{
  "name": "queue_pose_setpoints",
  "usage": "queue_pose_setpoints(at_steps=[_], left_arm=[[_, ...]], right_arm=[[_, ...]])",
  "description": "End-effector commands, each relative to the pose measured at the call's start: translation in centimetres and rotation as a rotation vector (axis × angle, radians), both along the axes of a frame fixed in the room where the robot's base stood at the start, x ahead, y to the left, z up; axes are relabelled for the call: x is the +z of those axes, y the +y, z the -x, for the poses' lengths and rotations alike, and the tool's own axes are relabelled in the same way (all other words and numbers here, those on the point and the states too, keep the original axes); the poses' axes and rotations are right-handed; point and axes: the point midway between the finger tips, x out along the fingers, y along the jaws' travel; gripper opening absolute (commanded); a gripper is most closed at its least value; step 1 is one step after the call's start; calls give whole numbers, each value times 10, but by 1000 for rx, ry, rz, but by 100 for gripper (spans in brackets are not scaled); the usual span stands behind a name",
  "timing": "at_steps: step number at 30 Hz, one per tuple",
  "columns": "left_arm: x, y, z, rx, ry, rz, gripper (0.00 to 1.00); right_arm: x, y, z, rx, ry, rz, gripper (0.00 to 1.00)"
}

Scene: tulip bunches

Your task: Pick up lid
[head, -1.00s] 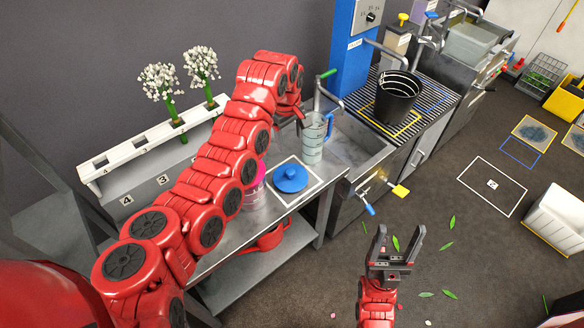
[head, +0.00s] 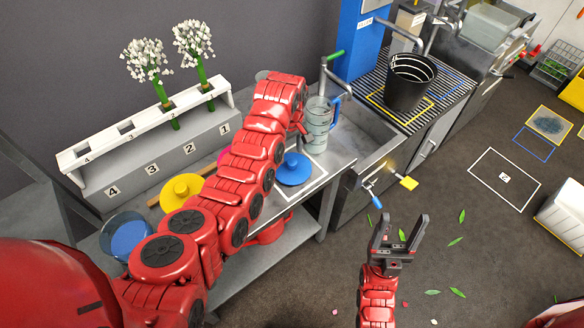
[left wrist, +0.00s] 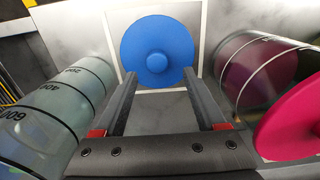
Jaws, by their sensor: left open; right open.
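The blue lid (head: 294,170), a round disc with a knob, lies flat inside a white square outline on the metal bench. It also shows in the left wrist view (left wrist: 158,50), beyond my left gripper's fingers. My left gripper (left wrist: 160,76) is open and empty, its fingers on either side of the lid's near edge in that picture; I cannot tell the height between them. In the head view my arm mostly hides that gripper. My right gripper (head: 402,224) is open and empty over the floor, away from the bench.
A measuring jug (left wrist: 55,112) stands left of my left gripper, and a clear jar (left wrist: 245,68) with a pink lid (left wrist: 292,118) stands right. A yellow lid (head: 181,190) is further left on the bench.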

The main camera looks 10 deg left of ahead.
Motion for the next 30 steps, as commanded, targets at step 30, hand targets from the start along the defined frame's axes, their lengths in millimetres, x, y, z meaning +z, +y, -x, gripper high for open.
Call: queue_pose_setpoints(at_steps=[30], left_arm=[[-57,-5,-1,0,-3,1,73]], right_arm=[[18,0,0,0,0,0,67]])
